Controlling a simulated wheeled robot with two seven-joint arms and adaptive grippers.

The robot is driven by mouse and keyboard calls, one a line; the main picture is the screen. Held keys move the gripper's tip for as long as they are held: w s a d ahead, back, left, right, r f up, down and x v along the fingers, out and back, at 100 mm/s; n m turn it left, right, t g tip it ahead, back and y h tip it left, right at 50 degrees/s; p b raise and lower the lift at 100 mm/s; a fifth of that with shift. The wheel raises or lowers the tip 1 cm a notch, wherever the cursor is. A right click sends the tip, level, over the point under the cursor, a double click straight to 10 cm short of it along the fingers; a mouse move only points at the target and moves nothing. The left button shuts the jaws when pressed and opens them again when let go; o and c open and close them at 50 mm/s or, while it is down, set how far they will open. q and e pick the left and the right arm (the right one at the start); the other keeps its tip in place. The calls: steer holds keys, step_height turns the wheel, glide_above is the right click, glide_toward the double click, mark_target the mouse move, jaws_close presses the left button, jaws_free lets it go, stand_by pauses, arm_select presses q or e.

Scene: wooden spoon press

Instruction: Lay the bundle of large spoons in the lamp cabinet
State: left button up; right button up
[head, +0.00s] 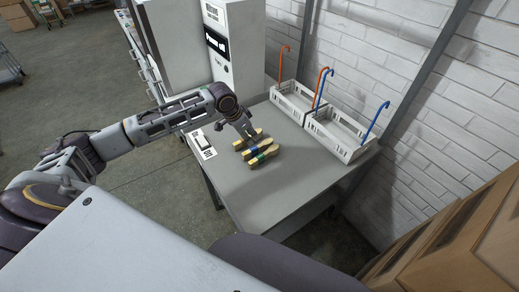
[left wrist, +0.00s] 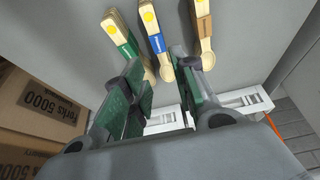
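Three bundles of wooden spoons lie side by side on the grey table (head: 290,195). One has a green band (head: 265,159) (left wrist: 123,45), one a blue band (head: 251,153) (left wrist: 157,43), and one a brown band (left wrist: 204,24). I cannot tell which is the large-spoon bundle. My left gripper (head: 249,136) is over the far end of the bundles. In the left wrist view its fingers (left wrist: 157,65) are apart, with the blue-banded bundle showing between and beyond them; nothing is visibly held. A white cabinet (head: 247,65) with a dark sign stands behind the table. My right gripper is not seen.
Two white crates (head: 291,101) (head: 341,135) with orange and blue hooks stand along the table's wall side. Cardboard boxes (head: 450,245) are at the right. The table's near part is clear.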

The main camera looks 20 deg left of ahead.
mark_target(258, 146)
arm_select(q)
steer(key=shift+x, duration=2.85)
steer(key=shift+w, duration=0.1)
steer(key=shift+p+x, duration=0.3)
steer(key=shift+x, duration=2.25)
steer(key=shift+w, duration=0.1)
jaws_close()
steer(key=shift+r, duration=0.2)
steer(key=shift+r, duration=4.9)
